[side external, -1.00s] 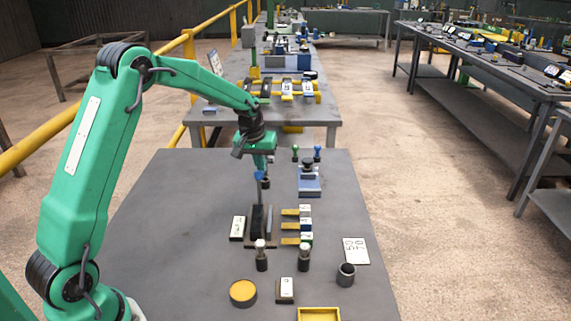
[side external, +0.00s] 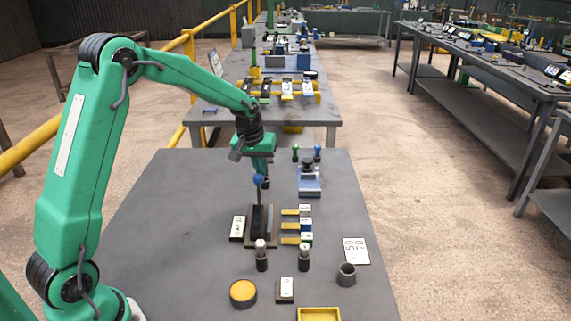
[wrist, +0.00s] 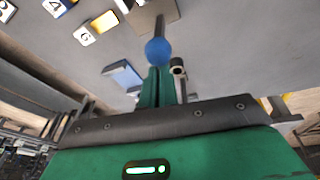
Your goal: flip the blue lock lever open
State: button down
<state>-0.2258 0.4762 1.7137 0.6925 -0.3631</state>
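The lock lever has a blue ball knob (side external: 258,179) on a thin grey shaft. It stands about upright from a dark block on a brown base plate (side external: 276,241). In the wrist view the blue knob (wrist: 158,51) sits just past my fingertips. My gripper (side external: 264,180) points down just behind and beside the knob in the side view. In the wrist view its two green fingers (wrist: 157,76) are close together with nothing visible between them. A grey rod with a ringed end (wrist: 178,67) shows beside them. I cannot tell whether the gripper touches the knob.
Numbered blocks with yellow tabs (side external: 291,226) stand right of the base plate. Two posts with pale tops (side external: 261,250) stand in front. A blue-grey fixture (side external: 309,182) and green and blue knobs stand behind. The table's left part is clear.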

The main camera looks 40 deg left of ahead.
jog(key=shift+s+d+f, duration=0.15)
jog(key=shift+s+f, duration=0.05)
jog(key=shift+f, duration=0.05)
jog(key=shift+w+a+r, duration=0.7)
jog(key=shift+w+a, duration=0.5)
jog(key=shift+w, duration=0.6)
jog(key=s+d+r, duration=0.3)
jog(key=s+r, duration=0.1)
jog(key=r, duration=0.4)
jog(key=shift+r, duration=0.25)
jog(key=s+d+r+m, duration=0.1)
jog(key=s+d+r, duration=0.1)
jog(key=s, duration=0.3)
jog(key=s+d+r+m+t, duration=0.1)
jog(key=s+d+r, duration=0.2)
jog(key=s, duration=0.1)
jog(key=s+d+r+m, duration=0.1)
jog(key=s+d+r, duration=0.1)
jog(key=s, duration=0.3)
jog(key=s+d+f+m, duration=0.1)
jog(key=s+d+m, duration=0.1)
jog(key=s, duration=0.5)
jog(key=s+d+f+m+t, duration=0.1)
jog(key=s+d, duration=0.1)
jog(key=s, duration=0.5)
jog(key=shift+f+m+t+h, duration=0.3)
jog(key=shift+m, duration=0.1)
